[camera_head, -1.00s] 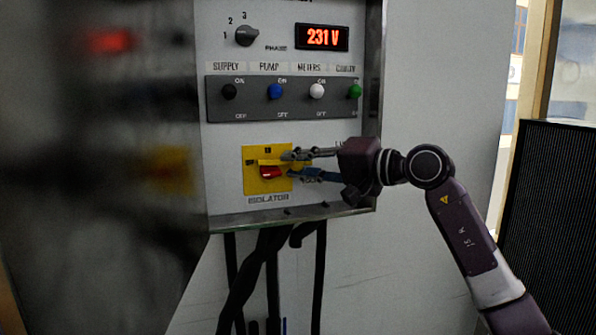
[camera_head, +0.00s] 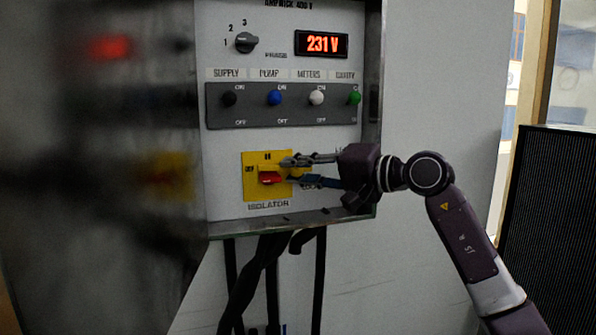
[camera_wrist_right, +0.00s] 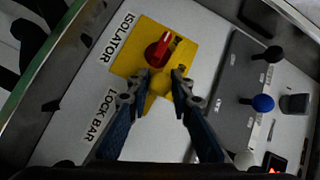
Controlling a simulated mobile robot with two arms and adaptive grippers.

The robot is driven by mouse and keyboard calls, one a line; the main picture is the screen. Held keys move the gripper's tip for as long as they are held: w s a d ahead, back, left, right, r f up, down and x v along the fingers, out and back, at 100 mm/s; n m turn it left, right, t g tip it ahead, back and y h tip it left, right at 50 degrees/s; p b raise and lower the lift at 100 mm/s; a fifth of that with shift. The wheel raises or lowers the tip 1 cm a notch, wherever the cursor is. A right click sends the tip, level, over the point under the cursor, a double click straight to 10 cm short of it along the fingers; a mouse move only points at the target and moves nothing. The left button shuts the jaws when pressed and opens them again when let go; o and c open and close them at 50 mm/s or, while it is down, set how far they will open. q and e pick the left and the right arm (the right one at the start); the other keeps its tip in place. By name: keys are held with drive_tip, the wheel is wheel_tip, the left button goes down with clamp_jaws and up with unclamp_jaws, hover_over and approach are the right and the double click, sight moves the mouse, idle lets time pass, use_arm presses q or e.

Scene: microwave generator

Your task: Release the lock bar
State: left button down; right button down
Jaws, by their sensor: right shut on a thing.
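The isolator is a yellow plate (camera_head: 252,188) with a red handle (camera_head: 270,177), low on the grey panel. The handle lies level, with OFF marked to its left and ON above. My right gripper (camera_head: 287,171) reaches in from the right, its fingers around a small yellow piece, the lock bar (camera_head: 298,172), at the plate's right edge. In the right wrist view the lock bar (camera_wrist_right: 159,87) shows between the fingertips, beside the red handle (camera_wrist_right: 160,51) and clear of it. Its full shape is partly hidden by the fingers. My left gripper is not in view.
Above are a row of toggle levers, with a blue one (camera_head: 275,97), a phase knob (camera_head: 246,41) and a display (camera_head: 322,43) reading 231 V. The panel's raised metal frame (camera_head: 372,110) is close to my right arm. Black cables (camera_head: 264,270) hang below.

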drive_tip(key=shift+d+r, duration=0.15)
drive_tip(key=shift+r, duration=0.45)
drive_tip(key=c, duration=1.9)
unclamp_jaws()
drive_tip(key=shift+c, duration=0.2)
drive_tip(key=shift+o, duration=1.1)
drive_tip(key=shift+f, duration=0.15)
drive_tip(key=shift+w+a+f, duration=0.1)
drive_tip(key=shift+a+f, duration=0.05)
drive_tip(key=shift+a, duration=0.05)
drive_tip(key=v, duration=1.2)
drive_tip(key=shift+c, duration=0.5)
